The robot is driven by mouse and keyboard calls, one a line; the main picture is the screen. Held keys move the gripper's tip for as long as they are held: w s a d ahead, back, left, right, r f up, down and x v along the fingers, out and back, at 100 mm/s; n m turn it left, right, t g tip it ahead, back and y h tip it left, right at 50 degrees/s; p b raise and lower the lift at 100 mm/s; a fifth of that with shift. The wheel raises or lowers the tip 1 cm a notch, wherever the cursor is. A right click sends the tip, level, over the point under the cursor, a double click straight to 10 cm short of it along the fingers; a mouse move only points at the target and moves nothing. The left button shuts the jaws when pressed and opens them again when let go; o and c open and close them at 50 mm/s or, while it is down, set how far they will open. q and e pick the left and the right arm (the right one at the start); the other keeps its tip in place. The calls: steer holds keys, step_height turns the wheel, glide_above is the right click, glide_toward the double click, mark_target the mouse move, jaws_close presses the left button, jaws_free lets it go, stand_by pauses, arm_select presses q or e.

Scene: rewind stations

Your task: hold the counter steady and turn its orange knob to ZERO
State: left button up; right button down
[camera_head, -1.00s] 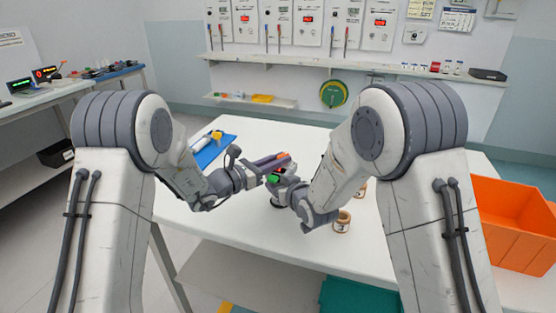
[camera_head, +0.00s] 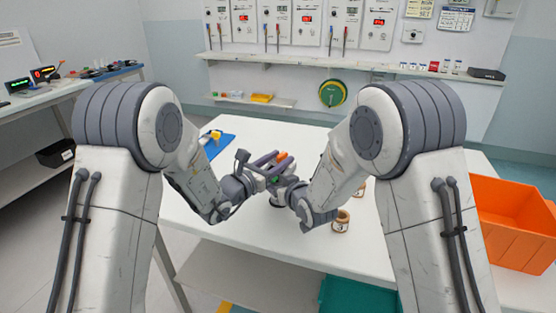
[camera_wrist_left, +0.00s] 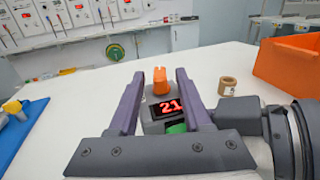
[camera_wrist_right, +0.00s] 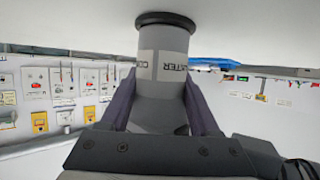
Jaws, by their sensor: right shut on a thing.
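The counter is a grey upright device; the left wrist view shows its red display (camera_wrist_left: 170,106) reading 21, a green part below, and the orange knob (camera_wrist_left: 160,80) on the far side. The knob also shows in the head view (camera_head: 282,155). My left gripper (camera_wrist_left: 160,72) is open, its fingers on either side of the knob with gaps between. My right gripper (camera_wrist_right: 159,90) is shut on the counter's body (camera_wrist_right: 160,62), which has a partly hidden printed label and a dark round base. The knob's scale marks cannot be read.
An orange crate (camera_head: 510,225) is at the right, and a blue mat (camera_head: 212,149) with a yellow item lies at the far left.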

arm_select(q)
steer(key=v, duration=1.2)
